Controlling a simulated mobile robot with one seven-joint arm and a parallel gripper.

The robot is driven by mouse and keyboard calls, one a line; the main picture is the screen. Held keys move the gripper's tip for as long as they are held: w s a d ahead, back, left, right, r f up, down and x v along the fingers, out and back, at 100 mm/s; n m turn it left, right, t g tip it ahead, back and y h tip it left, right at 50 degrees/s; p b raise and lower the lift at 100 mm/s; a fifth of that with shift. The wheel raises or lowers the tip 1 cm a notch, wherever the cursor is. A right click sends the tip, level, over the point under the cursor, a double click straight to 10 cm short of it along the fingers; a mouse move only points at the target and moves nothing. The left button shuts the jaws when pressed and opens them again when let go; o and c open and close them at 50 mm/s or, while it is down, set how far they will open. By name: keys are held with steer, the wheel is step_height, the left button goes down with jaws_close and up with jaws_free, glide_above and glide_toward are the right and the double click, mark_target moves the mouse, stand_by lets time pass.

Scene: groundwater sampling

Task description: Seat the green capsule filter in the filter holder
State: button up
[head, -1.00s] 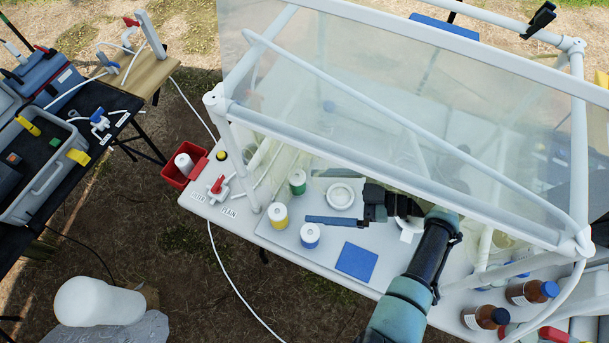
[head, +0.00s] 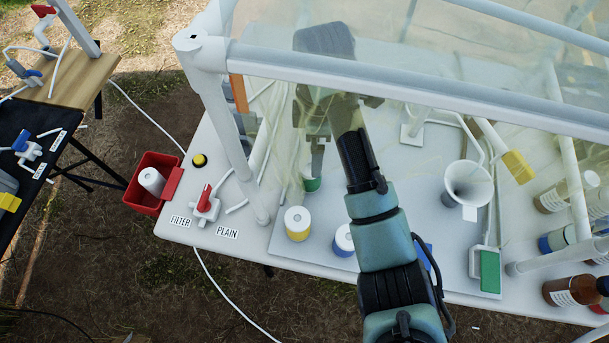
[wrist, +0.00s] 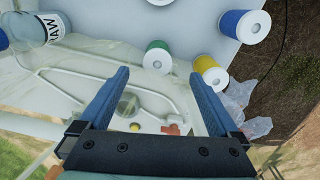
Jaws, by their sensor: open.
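The green capsule filter (head: 312,184), a short cylinder with a white end, is on the white table, partly hidden by my gripper (head: 316,158) in the head view. The wrist view shows the green capsule (wrist: 157,58) just beyond and between the fingertips of my gripper (wrist: 158,74), which is open, with a finger on each side. I cannot tell whether either finger touches it. A yellow capsule (head: 297,224) and a blue capsule (head: 343,240) stand nearby. I cannot make out the filter holder; my arm covers part of the table.
A clear sheet on a white pipe frame (head: 400,88) hangs over the table. A red valve (head: 206,200) stands by the FILTER and PLAIN labels. A red bin (head: 143,196) is at the left edge. A white funnel (head: 467,188) and brown bottles (head: 573,291) are at right.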

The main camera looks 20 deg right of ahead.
mark_target(310, 170)
step_height(310, 170, down, 6)
steer(key=b, duration=0.4)
steer(key=shift+a+r, duration=0.1)
steer(key=shift+r, duration=0.1)
steer(key=f, duration=0.3)
steer(key=f+b, duration=0.1)
steer(key=f, duration=0.1)
steer(key=shift+w+a, duration=0.3)
steer(key=shift+w, duration=0.05)
steer(key=c, duration=1.4)
steer(key=shift+r, duration=0.1)
steer(key=shift+c, duration=0.2)
